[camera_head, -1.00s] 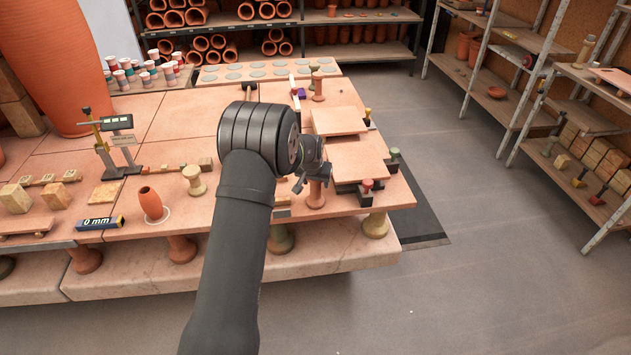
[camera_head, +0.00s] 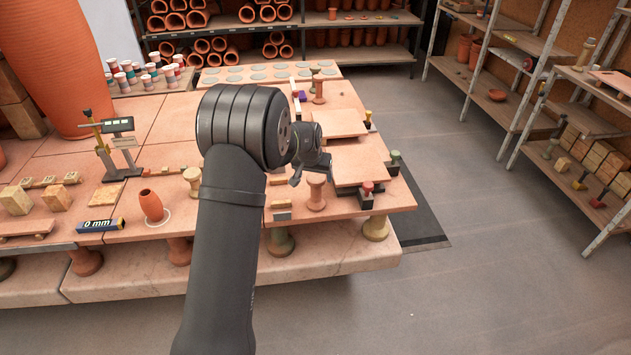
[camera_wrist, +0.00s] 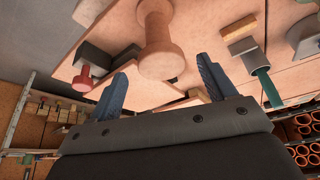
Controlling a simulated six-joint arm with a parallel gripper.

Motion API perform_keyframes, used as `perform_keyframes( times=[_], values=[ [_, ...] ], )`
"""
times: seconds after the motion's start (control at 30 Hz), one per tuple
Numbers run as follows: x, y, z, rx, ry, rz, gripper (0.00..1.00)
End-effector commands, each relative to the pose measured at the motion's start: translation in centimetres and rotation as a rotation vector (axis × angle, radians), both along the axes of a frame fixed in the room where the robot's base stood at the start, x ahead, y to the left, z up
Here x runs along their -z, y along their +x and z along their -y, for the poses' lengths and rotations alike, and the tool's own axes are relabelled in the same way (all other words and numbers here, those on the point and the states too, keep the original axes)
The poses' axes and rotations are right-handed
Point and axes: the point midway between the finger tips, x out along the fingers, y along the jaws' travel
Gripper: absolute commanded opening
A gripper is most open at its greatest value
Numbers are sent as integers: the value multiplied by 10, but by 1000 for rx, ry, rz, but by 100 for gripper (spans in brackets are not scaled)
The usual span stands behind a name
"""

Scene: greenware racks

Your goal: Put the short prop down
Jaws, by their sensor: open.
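A short terracotta prop (camera_head: 316,192), spool-shaped with flared ends, stands upright on the pink slab (camera_head: 345,204) near the front. My gripper (camera_head: 298,176) is just to its left in the head view, open and apart from it. In the wrist view the prop (camera_wrist: 159,42) shows beyond and between the two spread blue fingers of my gripper (camera_wrist: 162,70), with nothing held between them. My arm hides part of the slab left of the prop.
Stacked pink boards (camera_head: 360,162) on dark supports lie right of the prop, with a red-topped piece (camera_head: 367,188) at their front corner. A tan-and-grey block (camera_head: 282,208) is close on the left. A cream prop (camera_head: 193,178) and terracotta vase (camera_head: 152,205) stand farther left.

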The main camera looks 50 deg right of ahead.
Motion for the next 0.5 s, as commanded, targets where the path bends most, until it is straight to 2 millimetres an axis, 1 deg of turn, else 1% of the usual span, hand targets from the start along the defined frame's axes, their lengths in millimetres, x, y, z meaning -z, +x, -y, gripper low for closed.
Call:
perform_keyframes(
  times=[0.03,0.2,0.33,0.5],
  values=[
    [-12,-1,-3,0,-4,2,76],
    [-35,-5,-13,0,-3,1,76],
    [-45,-7,-17,0,0,0,76],
    [-49,-8,-19,0,1,0,76]
  ],
)
